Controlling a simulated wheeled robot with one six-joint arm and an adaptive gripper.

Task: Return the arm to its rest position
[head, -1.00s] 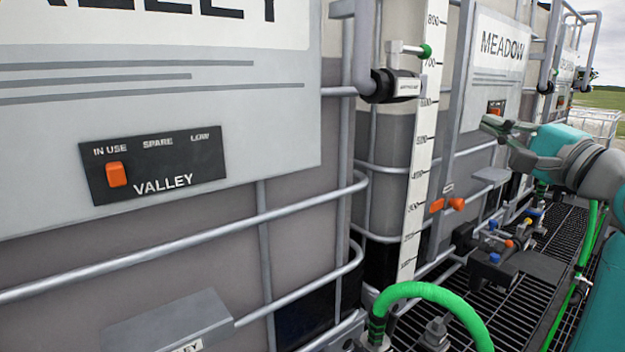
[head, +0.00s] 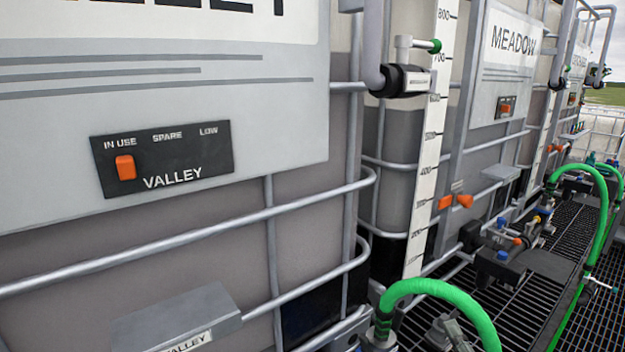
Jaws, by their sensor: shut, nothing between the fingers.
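My arm and my gripper are out of the head view now, so I cannot see the gripper's pose or its fingers. The VALLEY tote (head: 60,240) fills the left side. Its black slider panel (head: 195,150) has the orange slider (head: 126,167) under IN USE. The MEADOW tote's placard (head: 508,50) stands further back, with a small black panel with an orange slider (head: 506,106) on it.
A green hose (head: 440,291) arches at the front, and another (head: 590,172) runs along the right. A valve manifold (head: 505,255) sits above the grating (head: 485,310). Metal cage bars (head: 180,243) cross the VALLEY tote. A white level scale (head: 430,150) stands between the totes.

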